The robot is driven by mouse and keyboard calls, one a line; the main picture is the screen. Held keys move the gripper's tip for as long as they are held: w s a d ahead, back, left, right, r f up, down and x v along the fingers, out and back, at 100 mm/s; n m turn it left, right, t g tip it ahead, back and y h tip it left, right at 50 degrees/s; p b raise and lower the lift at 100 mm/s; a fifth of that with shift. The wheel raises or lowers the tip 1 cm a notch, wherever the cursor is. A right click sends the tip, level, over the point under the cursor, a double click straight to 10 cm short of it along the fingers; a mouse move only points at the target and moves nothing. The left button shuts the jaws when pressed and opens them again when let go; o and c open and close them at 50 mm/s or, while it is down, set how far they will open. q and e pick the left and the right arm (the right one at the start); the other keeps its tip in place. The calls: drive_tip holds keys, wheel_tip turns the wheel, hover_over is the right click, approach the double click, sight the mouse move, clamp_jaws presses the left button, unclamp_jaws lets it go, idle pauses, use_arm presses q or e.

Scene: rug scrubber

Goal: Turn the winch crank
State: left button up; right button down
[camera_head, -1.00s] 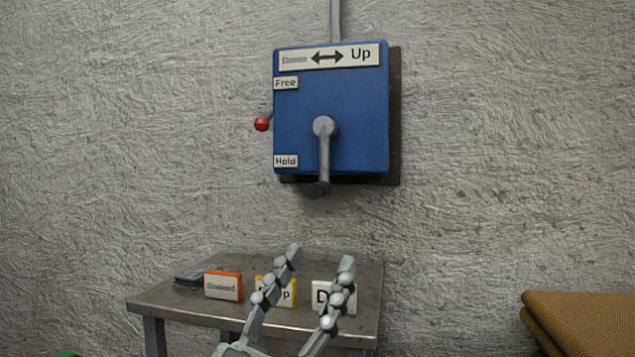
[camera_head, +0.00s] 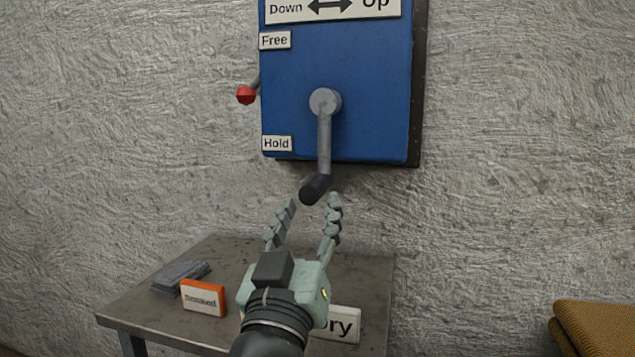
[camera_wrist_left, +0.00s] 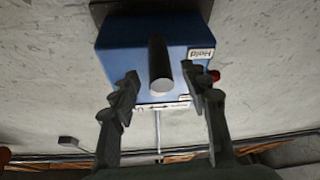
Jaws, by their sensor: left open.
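The winch (camera_head: 365,110) is a blue box on the wall with a "Down/Up" sign on top. Its grey crank arm (camera_head: 324,140) hangs straight down from a hub on the front. The dark crank handle (camera_head: 315,189) sticks out toward me at the lower end. My left gripper (camera_head: 311,205) is open just below the handle, fingers pointing up at it. In the left wrist view the handle (camera_wrist_left: 160,68) lies ahead, between the open fingers (camera_wrist_left: 168,88) as seen, with no visible contact. My right gripper is not in view.
A red-knobbed lever (camera_head: 246,95) sits on the winch's left side, between the "Free" and "Hold" labels. Below stands a metal table (camera_head: 225,260) with an orange-edged sign (camera_head: 203,298), a white sign (camera_head: 345,323) and grey cloths (camera_head: 180,277). Brown folded fabric (camera_head: 597,328) lies at the right.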

sight(320, 174)
use_arm(q)
drive_tip(key=shift+p+x, duration=0.45)
drive_tip(key=shift+x, duration=2.35)
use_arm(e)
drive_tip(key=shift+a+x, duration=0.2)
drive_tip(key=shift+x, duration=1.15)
use_arm(q)
clamp_jaws()
